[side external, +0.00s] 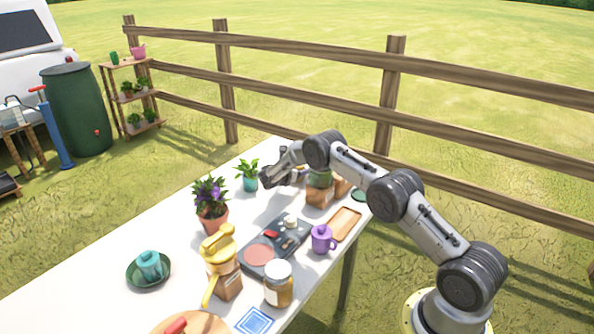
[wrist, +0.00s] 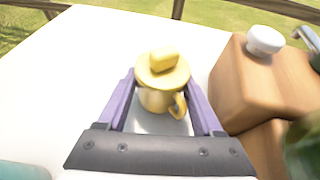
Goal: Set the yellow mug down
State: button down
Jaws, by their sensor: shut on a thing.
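The yellow mug (wrist: 160,92), with a lid and a block-like knob on top, stands upright between the purple fingers of my gripper (wrist: 162,100) in the wrist view. The fingers are shut on its two sides, and its handle points down and to the right. White table top surrounds it. I cannot tell whether its base touches the table. In the side view my gripper (side external: 294,176) is low over the far end of the white table (side external: 110,262), and I cannot make out the mug there.
A wooden box (wrist: 262,82) with a white knob stands close on the right in the wrist view. A teal pot with a plant (side external: 248,180) is left of my gripper. A purple mug (side external: 322,240) and a wooden tray (side external: 345,224) are nearer. White table beyond the mug is clear.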

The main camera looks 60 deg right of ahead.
jog(key=shift+c, duration=0.2)
grip_release()
jog(key=shift+f, duration=0.1)
jog(key=shift+a+r, duration=0.15)
jog(key=shift+r, duration=0.1)
jog(key=v, duration=1.1)
jog(key=shift+s+a+r, duration=0.1)
jog(key=shift+a+r, duration=0.05)
jog(key=shift+a, duration=0.15)
